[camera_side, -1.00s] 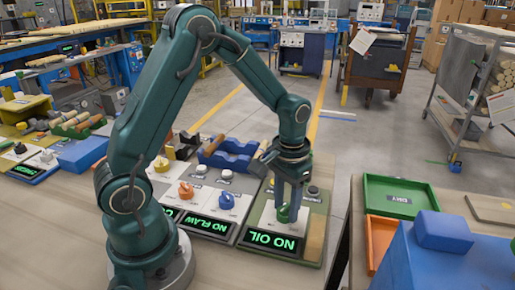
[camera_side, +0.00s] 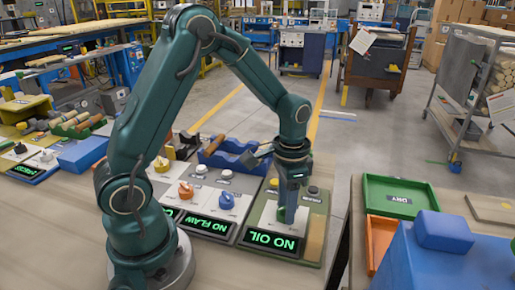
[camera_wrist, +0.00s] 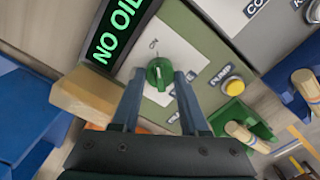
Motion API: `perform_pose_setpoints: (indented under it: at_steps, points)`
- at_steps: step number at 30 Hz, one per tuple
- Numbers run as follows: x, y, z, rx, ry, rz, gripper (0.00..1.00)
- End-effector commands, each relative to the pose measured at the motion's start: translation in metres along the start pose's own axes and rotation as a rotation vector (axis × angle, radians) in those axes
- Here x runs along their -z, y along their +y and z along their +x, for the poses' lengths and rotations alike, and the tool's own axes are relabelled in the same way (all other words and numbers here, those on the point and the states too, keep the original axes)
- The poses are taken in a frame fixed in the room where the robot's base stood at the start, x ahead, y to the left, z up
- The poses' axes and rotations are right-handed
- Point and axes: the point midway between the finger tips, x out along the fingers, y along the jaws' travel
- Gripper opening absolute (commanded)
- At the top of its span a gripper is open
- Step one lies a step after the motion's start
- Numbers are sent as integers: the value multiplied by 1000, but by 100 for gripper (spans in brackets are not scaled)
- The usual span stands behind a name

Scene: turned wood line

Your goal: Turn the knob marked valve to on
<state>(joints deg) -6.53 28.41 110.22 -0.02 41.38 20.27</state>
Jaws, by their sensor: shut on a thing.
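A green knob (camera_wrist: 158,73) sits on a pale plate (camera_wrist: 190,55) of the green panel. In the side view my gripper (camera_side: 290,213) points down over the panel and hides most of the knob. The panel's display (camera_side: 271,241) reads NO OIL in green.
Left in the side view stands a panel reading NO FLAW (camera_side: 206,225), with orange and blue knobs. A green DRY tray (camera_side: 400,198) lies to the right.

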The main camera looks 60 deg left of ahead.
Motion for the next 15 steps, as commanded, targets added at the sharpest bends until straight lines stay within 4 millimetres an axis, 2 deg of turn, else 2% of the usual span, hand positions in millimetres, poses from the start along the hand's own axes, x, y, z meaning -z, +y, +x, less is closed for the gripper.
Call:
perform_pose_setpoints:
  at_steps: [5, 6, 8, 15]
  points:
    - [0, 0, -1, 0, 0, 2, 0]
    - [0, 0, -1, 0, 0, 2, 51]
    - [0, 0, -1, 0, 0, 2, 74]
    - [0, 0, 0, 0, 0, 1, 74]
